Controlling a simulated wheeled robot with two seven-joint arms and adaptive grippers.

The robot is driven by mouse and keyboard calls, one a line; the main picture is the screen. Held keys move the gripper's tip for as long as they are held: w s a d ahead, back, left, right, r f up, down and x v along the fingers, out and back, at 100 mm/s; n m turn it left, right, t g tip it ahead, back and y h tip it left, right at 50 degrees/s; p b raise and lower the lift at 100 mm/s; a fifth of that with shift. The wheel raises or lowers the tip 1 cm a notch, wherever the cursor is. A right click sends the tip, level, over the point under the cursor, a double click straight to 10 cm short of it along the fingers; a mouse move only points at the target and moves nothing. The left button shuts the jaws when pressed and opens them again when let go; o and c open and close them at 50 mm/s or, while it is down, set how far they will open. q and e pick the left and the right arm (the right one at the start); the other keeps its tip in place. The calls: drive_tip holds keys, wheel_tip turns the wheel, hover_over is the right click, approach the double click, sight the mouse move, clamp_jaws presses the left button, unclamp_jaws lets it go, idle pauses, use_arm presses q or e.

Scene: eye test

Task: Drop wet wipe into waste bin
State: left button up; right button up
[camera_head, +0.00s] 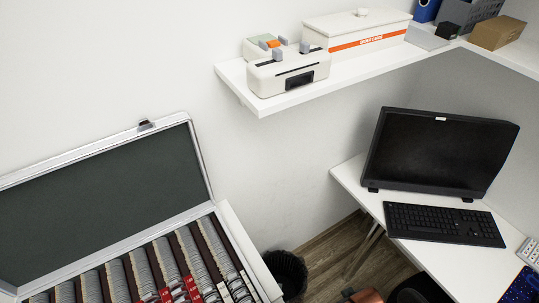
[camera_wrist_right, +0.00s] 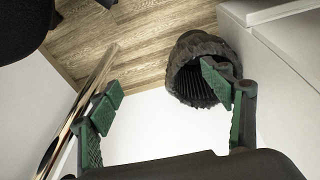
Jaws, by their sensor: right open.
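The black waste bin (camera_head: 288,272) stands on the wood floor, between the lens-case stand and the desk. In the right wrist view the bin (camera_wrist_right: 190,84) has a dark ribbed liner, and its mouth faces the camera. My right gripper (camera_wrist_right: 160,86) has its green-padded fingers spread wide. Its right finger overlaps the bin in that view; I cannot tell how far apart they are. I see nothing held between the fingers. I cannot make out a wet wipe in either view. My left gripper is not in view.
An open case of lenses (camera_head: 150,265) fills the lower left. A white desk (camera_head: 425,254) holds a monitor (camera_head: 440,150) and keyboard (camera_head: 443,223). A wall shelf (camera_head: 350,78) carries a device (camera_head: 287,72) and a white box (camera_head: 355,32). Wood floor (camera_wrist_right: 150,40) lies beside the bin.

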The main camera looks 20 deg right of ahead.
drive_tip(key=s+a+f+g+p, duration=0.1)
drive_tip(key=s+f+p, duration=0.1)
drive_tip(key=f, duration=1)
drive_tip(key=s+f+p, duration=0.2)
drive_tip(key=f, duration=1)
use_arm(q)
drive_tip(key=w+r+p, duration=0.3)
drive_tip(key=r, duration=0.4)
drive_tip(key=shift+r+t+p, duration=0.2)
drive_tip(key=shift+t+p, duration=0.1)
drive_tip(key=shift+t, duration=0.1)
use_arm(e)
drive_tip(key=s+f, duration=0.6)
drive_tip(key=s, duration=0.3)
drive_tip(key=s+f+g, duration=0.1)
drive_tip(key=s+f, duration=0.5)
drive_tip(key=s, duration=0.4)
drive_tip(key=shift+s+a+f+n+y, duration=0.15)
drive_tip(key=shift+s+f+n+y, duration=0.15)
drive_tip(key=shift+n, duration=0.1)
